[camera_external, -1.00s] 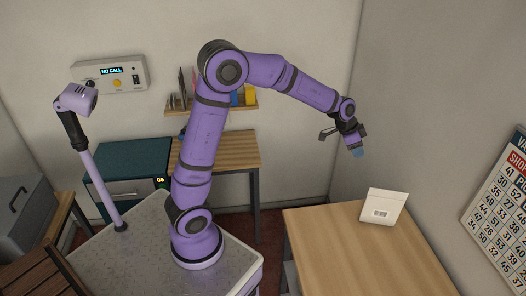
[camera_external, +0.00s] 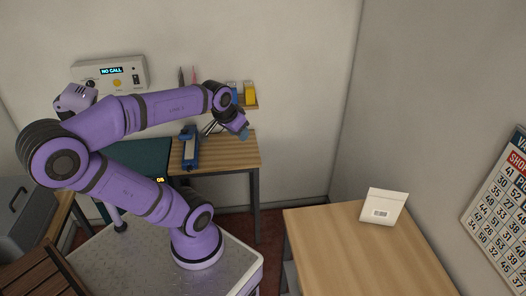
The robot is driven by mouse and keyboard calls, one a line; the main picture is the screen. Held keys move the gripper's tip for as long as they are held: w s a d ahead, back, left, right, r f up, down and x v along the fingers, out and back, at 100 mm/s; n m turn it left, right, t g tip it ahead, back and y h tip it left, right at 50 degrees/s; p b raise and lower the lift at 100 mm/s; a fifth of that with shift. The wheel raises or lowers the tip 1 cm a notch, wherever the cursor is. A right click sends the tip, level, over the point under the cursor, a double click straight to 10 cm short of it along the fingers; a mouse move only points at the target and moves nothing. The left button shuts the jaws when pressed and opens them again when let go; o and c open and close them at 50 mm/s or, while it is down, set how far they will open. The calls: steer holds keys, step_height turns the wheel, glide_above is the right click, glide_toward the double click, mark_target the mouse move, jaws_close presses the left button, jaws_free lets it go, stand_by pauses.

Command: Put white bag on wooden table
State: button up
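The white bag (camera_external: 382,207) stands on the light wooden table (camera_external: 340,250) at the right, near its back right edge by the wall. My gripper (camera_external: 222,131) is far to the left of the bag, above the smaller wooden table (camera_external: 235,152) at the back. Its fingers are small and partly hidden behind the wrist, so I cannot tell how far apart they are. I see nothing held in it.
A blue device (camera_external: 190,148) stands on the back table. A shelf (camera_external: 252,105) with blue and yellow items hangs behind my wrist. A teal cabinet (camera_external: 140,155) is left of the back table. A wall calendar (camera_external: 502,205) hangs at the right. Most of the right table is bare.

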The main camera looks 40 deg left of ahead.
steer(key=shift+n, duration=0.7)
steer(key=s, duration=0.1)
steer(key=s+a, duration=0.1)
steer(key=s+a+f, duration=0.1)
steer(key=shift+s+f, duration=0.1)
steer(key=shift+s, duration=0.25)
